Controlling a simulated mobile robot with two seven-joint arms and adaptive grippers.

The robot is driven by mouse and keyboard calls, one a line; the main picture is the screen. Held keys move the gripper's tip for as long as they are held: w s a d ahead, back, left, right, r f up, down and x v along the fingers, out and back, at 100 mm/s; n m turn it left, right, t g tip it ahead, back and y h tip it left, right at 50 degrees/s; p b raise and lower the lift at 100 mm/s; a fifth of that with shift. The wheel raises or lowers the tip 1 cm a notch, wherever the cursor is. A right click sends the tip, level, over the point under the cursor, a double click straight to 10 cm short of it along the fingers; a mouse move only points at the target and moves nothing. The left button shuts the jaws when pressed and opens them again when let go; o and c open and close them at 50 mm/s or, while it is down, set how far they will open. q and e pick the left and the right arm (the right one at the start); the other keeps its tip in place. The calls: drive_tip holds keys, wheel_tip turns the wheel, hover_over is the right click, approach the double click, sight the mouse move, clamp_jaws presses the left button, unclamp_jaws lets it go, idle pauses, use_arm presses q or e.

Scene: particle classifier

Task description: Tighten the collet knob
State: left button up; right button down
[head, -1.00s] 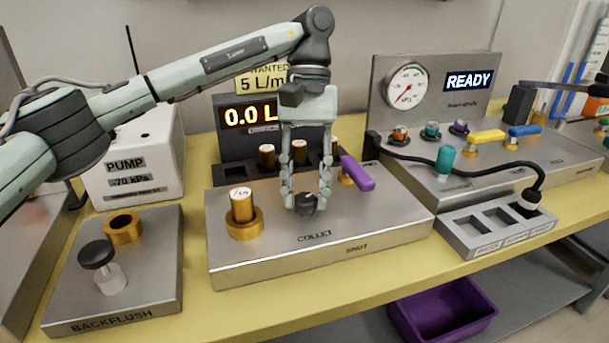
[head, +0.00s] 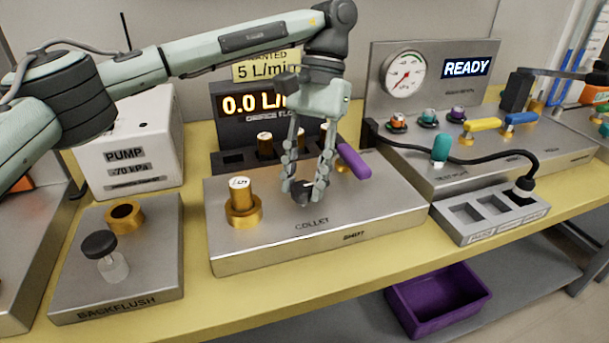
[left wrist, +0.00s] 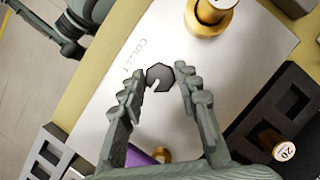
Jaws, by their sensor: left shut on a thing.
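The collet knob (head: 303,193) is a small dark faceted knob on the metal panel marked COLLET (head: 285,238). My left gripper (head: 304,188) reaches down from above and is shut on the knob, with a finger on either side. In the left wrist view the dark knob (left wrist: 160,77), with a pale notch or mark, sits between the fingertips of my left gripper (left wrist: 160,86). The fingers hide part of the knob in the head view. My right gripper is not in view.
A brass cylinder in a ring (head: 241,203) stands left of the knob. A purple lever (head: 353,161) is close behind on the right. The display (head: 240,102) reads 0.0. A cabled block (head: 490,215) sits right, a BACKFLUSH panel (head: 150,260) left.

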use_arm(q)
drive_tip(key=o, duration=1.2)
drive_tip(key=shift+c, duration=0.2)
drive_tip(key=v, duration=1.2)
drive_tip(key=shift+d, duration=0.1)
